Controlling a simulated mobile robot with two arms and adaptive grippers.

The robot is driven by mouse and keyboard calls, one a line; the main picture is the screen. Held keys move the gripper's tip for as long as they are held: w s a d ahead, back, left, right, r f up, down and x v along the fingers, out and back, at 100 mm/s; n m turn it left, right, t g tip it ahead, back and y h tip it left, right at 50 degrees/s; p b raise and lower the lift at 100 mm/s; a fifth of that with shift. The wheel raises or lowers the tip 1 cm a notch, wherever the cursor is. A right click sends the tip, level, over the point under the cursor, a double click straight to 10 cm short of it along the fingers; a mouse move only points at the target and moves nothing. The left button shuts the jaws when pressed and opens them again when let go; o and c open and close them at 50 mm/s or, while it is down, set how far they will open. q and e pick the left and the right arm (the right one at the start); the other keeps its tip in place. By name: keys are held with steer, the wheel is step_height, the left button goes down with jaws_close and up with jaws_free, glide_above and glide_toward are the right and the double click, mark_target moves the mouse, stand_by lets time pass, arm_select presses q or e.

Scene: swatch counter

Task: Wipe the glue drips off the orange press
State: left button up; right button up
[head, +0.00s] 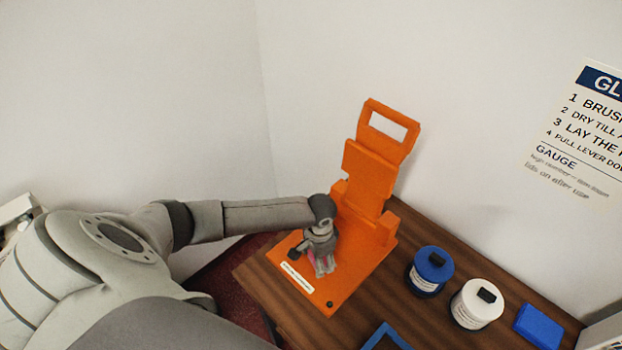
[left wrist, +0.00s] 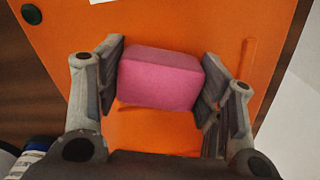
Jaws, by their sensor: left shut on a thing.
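The orange press (head: 369,178) stands upright on the wooden counter against the wall, its lever frame raised. My left gripper (head: 323,267) is over the front of its flat base. In the left wrist view my left gripper (left wrist: 160,85) is shut on a pink sponge block (left wrist: 158,80), held over the orange base (left wrist: 160,22); I cannot tell whether it touches. A thin, slightly darker orange streak (left wrist: 241,68) lies on the base right of the fingers. The base under the sponge is hidden. My right gripper is in neither view.
A jar with a blue lid (head: 431,268), a white jar (head: 477,305) and a blue block (head: 538,325) stand right of the press on the counter (head: 400,297). A blue-edged item (head: 386,334) lies in front. A sign (head: 582,130) hangs on the right wall.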

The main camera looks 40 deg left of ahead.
mark_target(332, 275)
arm_select(q)
steer(key=shift+s+d+r, duration=0.1)
steer(key=shift+s+d, duration=0.1)
steer(key=shift+d, duration=1.2)
steer(key=shift+s+d+r, duration=0.1)
steer(key=shift+s+d, duration=0.1)
steer(key=shift+d, duration=1.2)
steer(key=shift+a, duration=0.1)
steer(key=shift+r, duration=2.95)
steer(key=shift+r, duration=0.15)
steer(key=shift+r, duration=1.35)
